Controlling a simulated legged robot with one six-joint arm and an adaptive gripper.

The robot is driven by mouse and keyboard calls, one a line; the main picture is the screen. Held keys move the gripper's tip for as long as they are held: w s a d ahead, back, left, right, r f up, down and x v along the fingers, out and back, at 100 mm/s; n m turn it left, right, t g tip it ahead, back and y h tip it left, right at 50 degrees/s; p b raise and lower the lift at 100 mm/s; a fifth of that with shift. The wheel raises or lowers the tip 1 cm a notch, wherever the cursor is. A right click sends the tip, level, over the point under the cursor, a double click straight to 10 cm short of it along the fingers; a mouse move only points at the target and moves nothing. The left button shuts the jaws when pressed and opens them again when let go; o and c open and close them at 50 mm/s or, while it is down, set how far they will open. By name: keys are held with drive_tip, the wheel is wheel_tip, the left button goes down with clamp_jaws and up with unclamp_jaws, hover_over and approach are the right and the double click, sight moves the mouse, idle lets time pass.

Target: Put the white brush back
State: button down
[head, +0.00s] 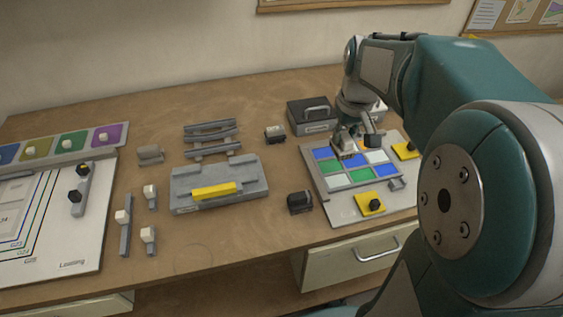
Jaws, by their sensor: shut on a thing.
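A grey holder (184,200) with a yellow bar (214,190) lies at the middle of the table.
Small grey pieces with white knobs (124,216) stand left of the holder. Grey racks (212,137) lie behind it. A dark box with a handle (312,114) stands behind the panel. Coloured pads (75,142) line the left. Bare wood is free at front centre.

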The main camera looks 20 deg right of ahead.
drive_tip(key=w+a+f, duration=0.2)
drive_tip(key=a+f, duration=0.1)
drive_tip(key=w+a+f, duration=0.5)
drive_tip(key=a+f, duration=0.1)
drive_tip(key=a, duration=0.1)
drive_tip(key=shift+w, duration=0.4)
drive_tip(key=shift+w+a+f, duration=0.15)
drive_tip(key=shift+f, duration=0.9)
drive_tip(key=shift+w+a+f, duration=0.1)
drive_tip(key=shift+f, duration=0.9)
drive_tip(key=shift+c, duration=2.2)
unclamp_jaws()
